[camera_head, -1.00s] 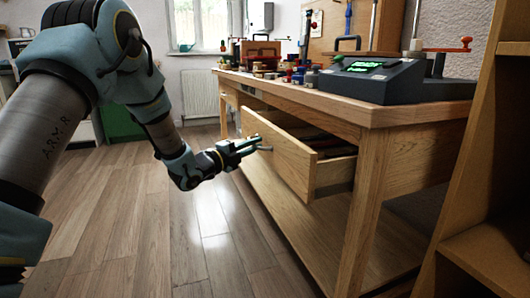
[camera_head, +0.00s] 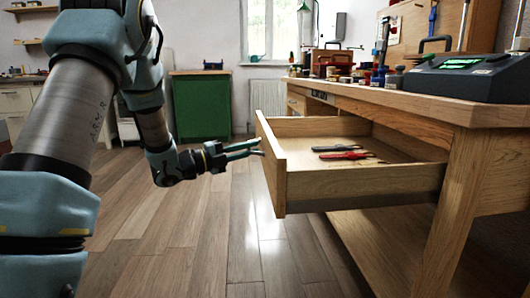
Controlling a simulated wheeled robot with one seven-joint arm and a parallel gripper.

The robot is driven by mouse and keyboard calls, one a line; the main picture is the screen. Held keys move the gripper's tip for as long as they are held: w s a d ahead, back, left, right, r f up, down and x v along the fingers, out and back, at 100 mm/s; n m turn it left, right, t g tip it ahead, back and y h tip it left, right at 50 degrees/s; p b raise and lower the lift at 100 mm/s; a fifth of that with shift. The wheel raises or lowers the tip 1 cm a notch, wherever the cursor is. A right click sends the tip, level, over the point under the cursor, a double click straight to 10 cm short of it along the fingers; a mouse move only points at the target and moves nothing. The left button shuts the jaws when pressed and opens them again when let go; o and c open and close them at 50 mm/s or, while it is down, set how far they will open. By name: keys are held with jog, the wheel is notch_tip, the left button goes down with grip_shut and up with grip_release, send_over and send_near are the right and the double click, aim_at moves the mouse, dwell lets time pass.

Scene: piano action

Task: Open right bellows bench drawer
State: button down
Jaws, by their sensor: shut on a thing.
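The wooden bench drawer (camera_head: 365,185) stands pulled well out of the workbench (camera_head: 440,112), at the right of the view. Its front panel (camera_head: 272,165) faces left, towards my arm. Inside lie a red-handled tool (camera_head: 345,156) and a dark tool (camera_head: 335,148). My gripper (camera_head: 258,149) is at the outer face of the drawer front, with its fingers shut on the drawer handle. The handle itself is mostly hidden by the fingers and too small to make out well.
A dark device with a green screen (camera_head: 470,75) and several small items stand on the bench top. A lower shelf (camera_head: 385,245) lies under the drawer. A green cabinet (camera_head: 201,106) stands at the back. The wooden floor (camera_head: 215,240) left of the drawer is clear.

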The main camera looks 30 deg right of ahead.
jog(key=shift+w+a, duration=0.2)
jog(key=shift+a, duration=0.35)
jog(key=c, duration=0.9)
grip_release()
jog(key=a, duration=0.3)
jog(key=a+p, duration=0.1)
jog(key=a, duration=0.3)
jog(key=a+f, duration=0.1)
jog(key=a, duration=0.2)
jog(key=shift+s+a+p, duration=0.1)
jog(key=shift+a+p, duration=0.25)
jog(key=shift+p, duration=0.05)
